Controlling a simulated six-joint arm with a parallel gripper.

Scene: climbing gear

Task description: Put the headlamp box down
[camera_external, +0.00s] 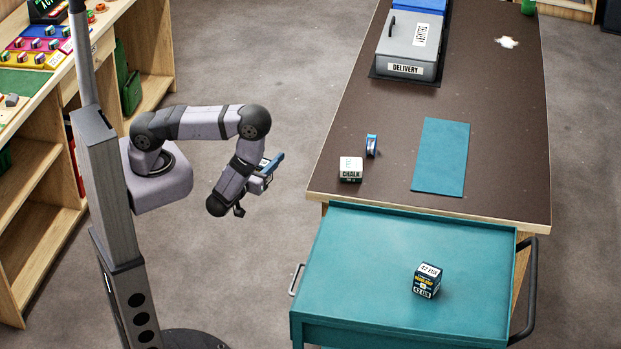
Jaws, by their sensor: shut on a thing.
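A small dark box (428,281) with white "42 EUR" labels and yellow print stands upright on the teal cart top (370,290). It looks like the headlamp box, but its middle print is too small to read surely. My gripper (266,172) is well away from it, up and to the left, over the floor gap beside the table. It is shut on a small blue-grey thing (273,163), partly hidden by the jaws. I cannot tell what that thing is.
The brown table (480,90) bears a chalk box (351,169), a small blue spool-like item (371,146), a teal mat (441,155) and a grey delivery box (408,45). Wooden shelves (40,170) stand at left. The cart top is clear around the dark box.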

